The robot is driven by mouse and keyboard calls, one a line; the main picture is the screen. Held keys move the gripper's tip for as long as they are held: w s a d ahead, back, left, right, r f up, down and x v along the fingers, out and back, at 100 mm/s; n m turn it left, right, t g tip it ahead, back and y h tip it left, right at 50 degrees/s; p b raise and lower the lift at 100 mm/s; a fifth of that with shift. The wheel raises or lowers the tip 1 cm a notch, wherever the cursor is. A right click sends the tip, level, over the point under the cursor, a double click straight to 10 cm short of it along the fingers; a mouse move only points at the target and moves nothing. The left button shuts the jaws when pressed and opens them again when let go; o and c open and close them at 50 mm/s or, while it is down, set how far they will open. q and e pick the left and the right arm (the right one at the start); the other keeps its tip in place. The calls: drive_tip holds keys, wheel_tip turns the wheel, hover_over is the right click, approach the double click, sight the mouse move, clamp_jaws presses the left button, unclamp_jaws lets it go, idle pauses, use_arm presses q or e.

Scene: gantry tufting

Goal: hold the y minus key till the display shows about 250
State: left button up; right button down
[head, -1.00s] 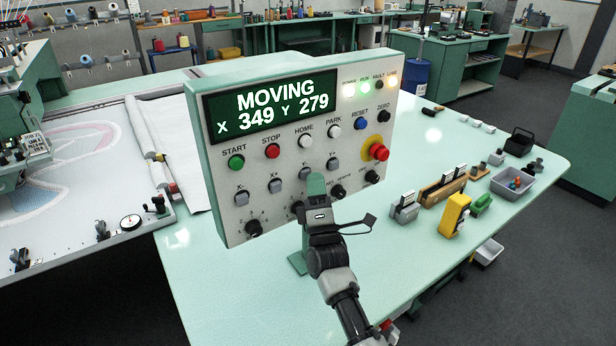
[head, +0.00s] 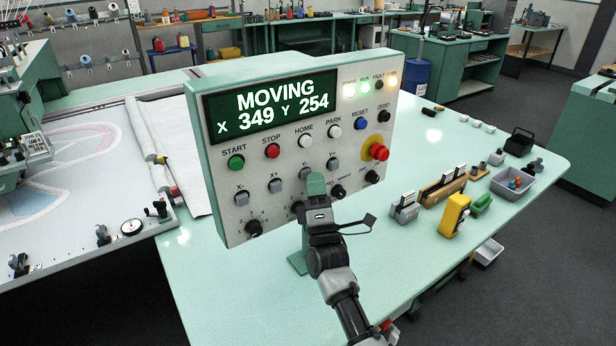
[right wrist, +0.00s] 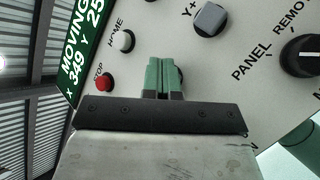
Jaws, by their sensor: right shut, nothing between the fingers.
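The control panel (head: 262,160) stands upright on the pale green table. Its display (head: 262,110) reads MOVING, X 349, Y 254. The Y minus key (head: 305,173) is a grey button in the lower key row, between the X+ key (head: 275,185) and the Y+ key (head: 332,164). My right gripper (head: 315,182) is shut and empty, its green fingertips at the Y minus key. In the right wrist view the shut fingertips (right wrist: 163,78) meet the panel face and hide that key; the Y+ key (right wrist: 210,18) shows beyond them. My left gripper is out of view.
A red emergency stop (head: 379,152) sits on the panel's right side. The tufting bed with cloth (head: 90,200) lies to the left. A yellow device (head: 455,214), a grey bin (head: 520,182) and small blocks stand on the table to the right.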

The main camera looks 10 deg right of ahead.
drive_tip(key=shift+s+d+p, duration=0.35)
drive_tip(key=shift+s+p, duration=0.25)
drive_tip(key=shift+s, duration=0.25)
drive_tip(key=s+p, duration=0.1)
drive_tip(key=s+d+p, duration=0.1)
drive_tip(key=s, duration=0.1)
drive_tip(key=s+p, duration=0.1)
drive_tip(key=shift+s+d, duration=0.3)
idle(1.4)
